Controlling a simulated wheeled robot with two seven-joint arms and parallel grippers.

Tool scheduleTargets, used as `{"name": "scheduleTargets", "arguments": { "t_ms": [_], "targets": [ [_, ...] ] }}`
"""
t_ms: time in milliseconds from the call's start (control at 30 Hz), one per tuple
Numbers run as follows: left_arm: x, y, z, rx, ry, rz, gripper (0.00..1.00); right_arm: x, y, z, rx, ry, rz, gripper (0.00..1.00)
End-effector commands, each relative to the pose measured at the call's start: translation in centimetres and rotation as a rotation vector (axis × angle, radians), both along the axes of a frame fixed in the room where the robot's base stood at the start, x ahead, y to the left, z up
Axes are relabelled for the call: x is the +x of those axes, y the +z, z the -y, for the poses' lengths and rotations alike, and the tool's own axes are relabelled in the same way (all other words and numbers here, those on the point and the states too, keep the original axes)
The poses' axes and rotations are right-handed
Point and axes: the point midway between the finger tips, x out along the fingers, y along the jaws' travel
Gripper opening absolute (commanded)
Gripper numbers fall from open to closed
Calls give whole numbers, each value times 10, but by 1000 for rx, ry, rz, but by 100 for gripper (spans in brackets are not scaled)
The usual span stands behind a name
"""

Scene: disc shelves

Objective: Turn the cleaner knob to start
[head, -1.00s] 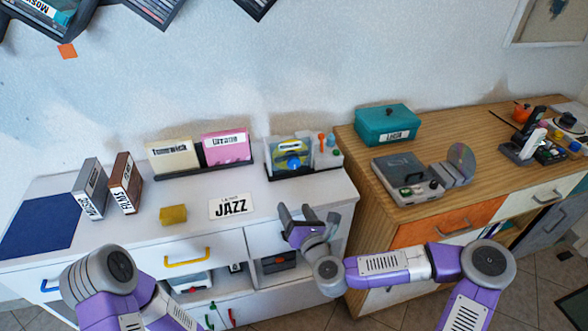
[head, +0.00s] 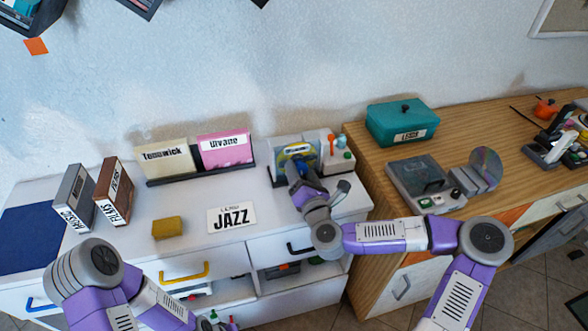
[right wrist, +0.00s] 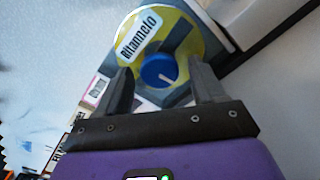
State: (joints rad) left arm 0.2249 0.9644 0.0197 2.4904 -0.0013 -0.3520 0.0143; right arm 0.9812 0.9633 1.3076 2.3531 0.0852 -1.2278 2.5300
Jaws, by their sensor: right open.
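The cleaner (head: 276,148) stands at the back right of the white cabinet top, with a yellow disc (right wrist: 178,35) labelled "Ritannelo" on its face. Its round blue knob (right wrist: 158,70) with a white mark line shows in the right wrist view, in front of the disc's lower part. My right gripper (head: 293,166) is at the front of the cleaner and hides the knob in the head view. In the right wrist view, the right gripper (right wrist: 163,80) is open, with one finger on each side of the knob. I cannot tell whether they touch it. My left gripper is out of view.
A white block (head: 338,160) with small coloured pieces adjoins the cleaner on its right. A pink case (head: 226,150) stands to its left. A JAZZ card (head: 231,217) and yellow sponge (head: 167,228) lie in front. A wooden cabinet (head: 465,130) stands to the right.

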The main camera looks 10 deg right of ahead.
Motion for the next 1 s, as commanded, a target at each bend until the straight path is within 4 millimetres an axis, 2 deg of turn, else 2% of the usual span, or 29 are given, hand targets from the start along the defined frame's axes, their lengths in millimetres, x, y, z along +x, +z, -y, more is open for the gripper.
{"name": "scheduleTargets", "arguments": {
  "t_ms": [200,567,767,1000],
  "targets": [
    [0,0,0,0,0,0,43,0,0,1,-1,-1,0,67],
    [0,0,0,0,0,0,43,0,0,0,0,1,-1,13],
    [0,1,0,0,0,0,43,0,0,0,-13,1,0,13],
    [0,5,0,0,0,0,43,0,1,0,-107,1,3,13]
  ]
}}
